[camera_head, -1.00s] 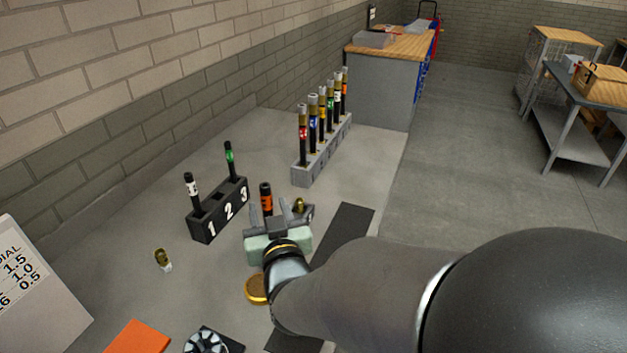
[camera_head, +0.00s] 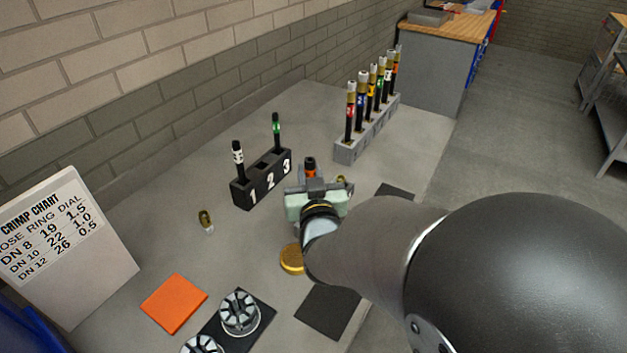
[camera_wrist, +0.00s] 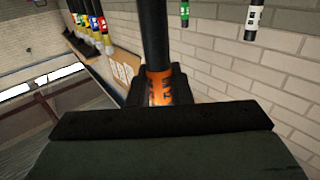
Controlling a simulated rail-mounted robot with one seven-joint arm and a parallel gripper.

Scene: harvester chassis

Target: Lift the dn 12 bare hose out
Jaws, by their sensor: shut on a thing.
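The DN 12 bare hose is a short black hose with an orange band (camera_head: 310,168). In the head view only its top shows above my gripper (camera_head: 312,184); its lower end is hidden. In the wrist view the hose (camera_wrist: 155,40) runs up from between my fingers (camera_wrist: 158,92), which are shut on it at the orange band. I cannot tell whether its foot touches the table. To the left, a black block (camera_head: 246,196) numbered 1, 2, 3 holds a white-banded hose (camera_head: 238,160) at 1 and a green-banded hose (camera_head: 277,130) at 3. Its middle place looks empty.
A grey rack (camera_head: 350,150) of several fitted hoses stands behind. A brass fitting (camera_head: 206,222) and a gold disc (camera_head: 292,259) lie on the table. An orange pad (camera_head: 174,303), die set (camera_head: 240,312), dark mat (camera_head: 328,310) and crimp chart (camera_head: 70,250) are in front.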

